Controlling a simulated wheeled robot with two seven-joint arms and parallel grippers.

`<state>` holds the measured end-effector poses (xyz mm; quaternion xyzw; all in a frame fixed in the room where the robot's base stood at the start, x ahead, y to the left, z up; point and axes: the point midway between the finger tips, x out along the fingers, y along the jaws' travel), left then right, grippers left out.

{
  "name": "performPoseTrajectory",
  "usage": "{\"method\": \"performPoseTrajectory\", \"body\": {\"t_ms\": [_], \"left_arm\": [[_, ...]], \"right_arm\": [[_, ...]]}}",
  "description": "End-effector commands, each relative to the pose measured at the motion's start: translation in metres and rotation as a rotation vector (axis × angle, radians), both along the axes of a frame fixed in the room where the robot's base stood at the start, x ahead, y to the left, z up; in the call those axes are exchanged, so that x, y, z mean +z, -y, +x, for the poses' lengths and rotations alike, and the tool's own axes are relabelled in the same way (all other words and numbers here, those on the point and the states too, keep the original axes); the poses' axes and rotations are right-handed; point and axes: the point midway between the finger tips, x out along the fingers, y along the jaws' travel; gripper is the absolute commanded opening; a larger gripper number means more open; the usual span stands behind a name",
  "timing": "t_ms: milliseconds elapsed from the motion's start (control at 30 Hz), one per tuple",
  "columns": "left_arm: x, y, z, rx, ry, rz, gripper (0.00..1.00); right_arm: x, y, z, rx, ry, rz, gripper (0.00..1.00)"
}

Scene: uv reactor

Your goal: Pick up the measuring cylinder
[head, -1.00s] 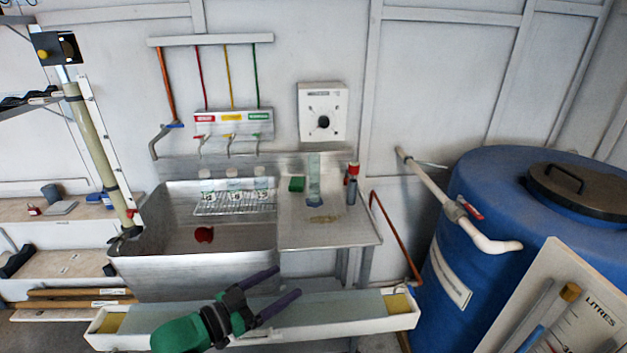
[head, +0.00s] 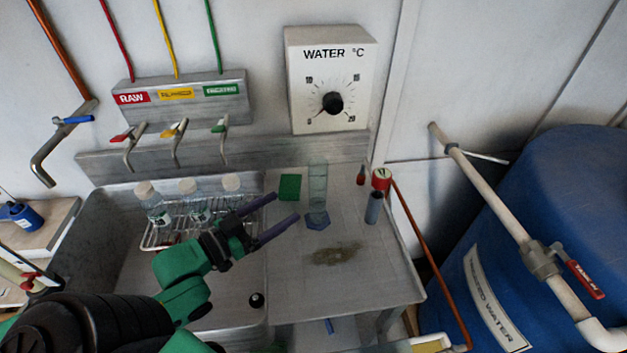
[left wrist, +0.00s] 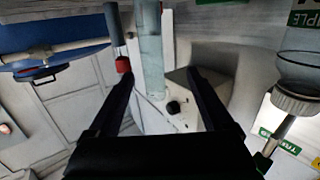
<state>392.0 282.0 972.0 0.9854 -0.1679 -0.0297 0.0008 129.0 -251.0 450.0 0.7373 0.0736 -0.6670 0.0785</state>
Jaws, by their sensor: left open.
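The measuring cylinder (head: 318,186) is clear, with a blue base, and stands upright on the steel drainboard (head: 350,285) beside the sink. In the left wrist view the clear cylinder (left wrist: 152,48) appears upside down, beyond my fingertips and roughly in line with the space between them. My left gripper (head: 286,207) is open and empty, just left of the cylinder in the head view, apart from it. It also shows in the left wrist view (left wrist: 160,76). My right gripper is not in view.
A red-topped tube (head: 373,207) stands close right of the cylinder, and a green block (head: 290,187) lies left of it. Bottles (head: 190,188) stand on a rack in the sink. A brown patch (head: 335,254) marks the drainboard. A blue tank (head: 540,220) is at right.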

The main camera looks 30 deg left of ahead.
Motion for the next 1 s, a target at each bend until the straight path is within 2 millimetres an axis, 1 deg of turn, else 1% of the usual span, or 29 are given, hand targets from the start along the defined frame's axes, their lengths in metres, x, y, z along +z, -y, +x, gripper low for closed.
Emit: {"method": "performPoseTrajectory", "body": {"t_ms": [33, 133, 233, 300, 433, 533, 633, 767, 833, 933, 1000], "left_arm": [[-0.007, 0.001, 0.003, -0.002, 0.002, 0.000, 0.84], [-0.014, 0.005, 0.012, -0.007, 0.005, 0.000, 0.84], [-0.015, 0.008, 0.021, 0.001, 0.008, 0.002, 0.84], [-0.002, 0.011, 0.033, 0.002, 0.009, -0.002, 0.84], [-0.001, 0.018, 0.054, 0.004, 0.008, -0.001, 0.84], [-0.001, 0.024, 0.070, 0.002, 0.008, -0.002, 0.84], [-0.002, 0.028, 0.082, 0.003, 0.006, -0.002, 0.84], [-0.003, 0.032, 0.090, 0.002, 0.003, 0.000, 0.84], [-0.001, 0.035, 0.098, 0.003, 0.005, -0.001, 0.84], [0.002, 0.042, 0.114, 0.003, 0.007, -0.002, 0.84], [0.000, 0.046, 0.124, 0.003, 0.005, -0.001, 0.84]], "right_arm": [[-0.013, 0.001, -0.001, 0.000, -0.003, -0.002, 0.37], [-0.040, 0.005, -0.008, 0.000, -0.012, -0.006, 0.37], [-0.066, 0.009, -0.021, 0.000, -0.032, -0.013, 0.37], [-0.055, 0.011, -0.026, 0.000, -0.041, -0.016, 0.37], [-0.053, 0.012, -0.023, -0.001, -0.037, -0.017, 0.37], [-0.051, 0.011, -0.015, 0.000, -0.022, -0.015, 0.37], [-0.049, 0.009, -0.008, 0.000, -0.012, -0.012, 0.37], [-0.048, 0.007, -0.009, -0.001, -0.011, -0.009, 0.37], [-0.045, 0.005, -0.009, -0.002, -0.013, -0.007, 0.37], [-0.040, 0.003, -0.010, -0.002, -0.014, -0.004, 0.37], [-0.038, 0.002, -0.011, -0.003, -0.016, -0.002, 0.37]]}}
